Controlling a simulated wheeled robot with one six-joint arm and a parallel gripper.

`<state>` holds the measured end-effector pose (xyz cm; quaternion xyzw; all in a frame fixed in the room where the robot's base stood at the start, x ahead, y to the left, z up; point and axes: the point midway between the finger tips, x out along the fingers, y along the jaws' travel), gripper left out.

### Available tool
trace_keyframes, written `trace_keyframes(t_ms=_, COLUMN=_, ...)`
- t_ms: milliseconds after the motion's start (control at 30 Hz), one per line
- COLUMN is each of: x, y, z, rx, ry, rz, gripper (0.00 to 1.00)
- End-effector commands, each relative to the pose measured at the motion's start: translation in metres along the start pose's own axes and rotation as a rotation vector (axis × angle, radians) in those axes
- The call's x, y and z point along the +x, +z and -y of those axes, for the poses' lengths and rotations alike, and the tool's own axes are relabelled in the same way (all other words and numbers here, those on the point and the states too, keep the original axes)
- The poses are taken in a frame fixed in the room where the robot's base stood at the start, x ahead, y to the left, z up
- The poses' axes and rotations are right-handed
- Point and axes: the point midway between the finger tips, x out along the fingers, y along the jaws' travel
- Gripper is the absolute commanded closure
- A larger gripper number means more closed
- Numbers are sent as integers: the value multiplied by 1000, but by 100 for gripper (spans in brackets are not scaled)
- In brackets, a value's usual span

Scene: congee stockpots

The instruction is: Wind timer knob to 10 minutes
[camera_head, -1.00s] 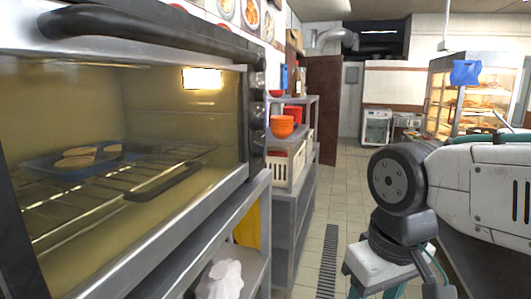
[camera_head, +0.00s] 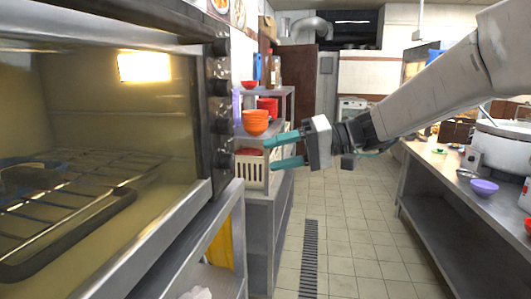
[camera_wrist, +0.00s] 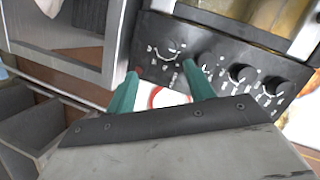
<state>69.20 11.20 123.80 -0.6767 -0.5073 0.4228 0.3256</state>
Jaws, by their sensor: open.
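The oven's dark control panel (camera_head: 215,110) runs down the right edge of the oven front, with several black knobs one above another. The lowest knob (camera_head: 222,160) is near the panel's bottom. In the wrist view the panel (camera_wrist: 225,45) lies across the top, with knobs (camera_wrist: 237,73) in a row and pale markings. The markings are too small to read, so I cannot tell which knob is the timer. My gripper (camera_head: 270,154) is open and empty, right of the panel and apart from it. In the wrist view its teal fingers (camera_wrist: 161,72) reach toward the panel's left end; one finger partly covers a knob.
The lit oven (camera_head: 90,140) with a wire rack fills the left. A metal shelf (camera_head: 270,205) with orange bowls (camera_head: 255,121) and a cream crate (camera_head: 252,170) stands behind my gripper. The tiled floor (camera_head: 345,230) is clear. A counter (camera_head: 445,185) with a purple bowl (camera_head: 484,187) is at right.

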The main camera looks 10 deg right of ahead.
Motion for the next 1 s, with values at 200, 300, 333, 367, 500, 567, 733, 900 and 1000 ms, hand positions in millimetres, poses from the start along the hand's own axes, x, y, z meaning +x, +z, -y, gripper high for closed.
trace_keyframes(t_ms=200, x=21, y=-1, z=12, rx=-102, ry=-37, rz=-1, gripper=47)
trace_keyframes(t_ms=300, x=38, y=1, z=14, rx=-103, ry=-39, rz=6, gripper=47)
trace_keyframes(t_ms=333, x=44, y=1, z=14, rx=-102, ry=-39, rz=6, gripper=47)
trace_keyframes(t_ms=367, x=50, y=1, z=15, rx=-102, ry=-40, rz=8, gripper=47)
trace_keyframes(t_ms=500, x=74, y=2, z=15, rx=-101, ry=-39, rz=9, gripper=47)
trace_keyframes(t_ms=567, x=81, y=2, z=16, rx=-101, ry=-40, rz=9, gripper=47)
trace_keyframes(t_ms=733, x=93, y=1, z=16, rx=-101, ry=-37, rz=5, gripper=47)
trace_keyframes(t_ms=900, x=93, y=0, z=15, rx=-100, ry=-35, rz=1, gripper=47)
trace_keyframes(t_ms=1000, x=92, y=0, z=14, rx=-99, ry=-34, rz=0, gripper=47)
